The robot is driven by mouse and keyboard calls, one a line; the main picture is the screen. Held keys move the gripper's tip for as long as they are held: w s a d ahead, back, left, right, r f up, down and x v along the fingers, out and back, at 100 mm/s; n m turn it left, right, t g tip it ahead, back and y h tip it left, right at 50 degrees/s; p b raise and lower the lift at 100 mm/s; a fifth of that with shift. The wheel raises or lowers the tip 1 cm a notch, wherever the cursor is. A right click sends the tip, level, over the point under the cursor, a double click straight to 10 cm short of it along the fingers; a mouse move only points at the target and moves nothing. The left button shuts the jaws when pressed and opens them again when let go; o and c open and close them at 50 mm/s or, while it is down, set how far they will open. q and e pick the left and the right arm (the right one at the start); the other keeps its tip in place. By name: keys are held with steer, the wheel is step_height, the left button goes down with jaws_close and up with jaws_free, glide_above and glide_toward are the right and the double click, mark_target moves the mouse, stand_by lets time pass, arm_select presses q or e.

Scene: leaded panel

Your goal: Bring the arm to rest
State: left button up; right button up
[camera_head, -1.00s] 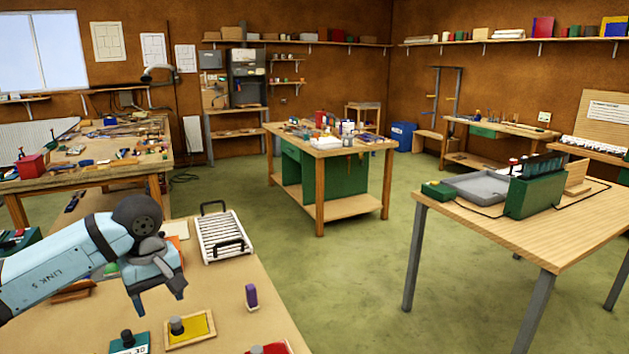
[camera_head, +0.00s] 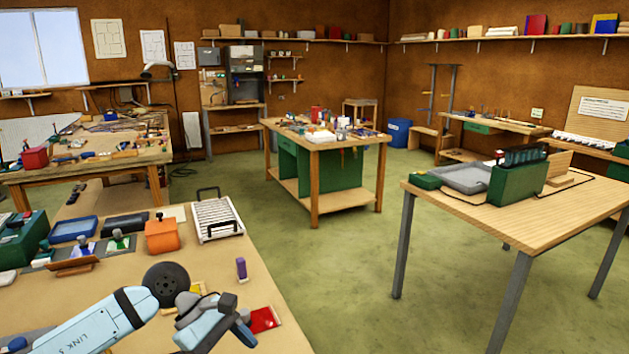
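My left arm comes in from the lower left, low over the near bench (camera_head: 270,290). My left gripper (camera_head: 238,318) is at the bench's front right part, with its fingers apart and nothing seen between them. It partly hides a red piece (camera_head: 264,320) and a yellow piece (camera_head: 197,288) on the bench. A small purple block (camera_head: 241,268) stands upright just beyond the gripper, apart from it. My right gripper is not in view.
Behind the arm on the bench are a white slatted rack (camera_head: 217,220), an orange box (camera_head: 162,236), a blue tray (camera_head: 73,229) and a dark green box (camera_head: 22,240). A wooden table (camera_head: 540,212) stands at the right. Green floor lies open between.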

arm_select(q)
steer(key=s+d+f+n+h+b, duration=0.1)
steer(key=s+d+n+h+b, duration=0.1)
steer(key=s+d+n+h, duration=0.55)
steer(key=a+f+m+t+y+b, duration=0.2)
steer(key=a+f+m+t+y, duration=0.2)
steer(key=f+m+t, duration=0.85)
steer(key=a+f+m+t+y+b, duration=0.2)
steer(key=a+f+m+t+y, duration=0.4)
steer(key=m, duration=1.2)
steer(key=s+a+f+n+g+y+b, duration=0.2)
steer(key=s+f+n+g, duration=0.3)
steer(key=s+f+n, duration=0.7)
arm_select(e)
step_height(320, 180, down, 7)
arm_select(q)
step_height(320, 180, up, 10)
steer(key=s+a+m+p, duration=0.1)
steer(key=m+p, duration=0.2)
steer(key=p, duration=1.2)
steer(key=shift+f, duration=0.2)
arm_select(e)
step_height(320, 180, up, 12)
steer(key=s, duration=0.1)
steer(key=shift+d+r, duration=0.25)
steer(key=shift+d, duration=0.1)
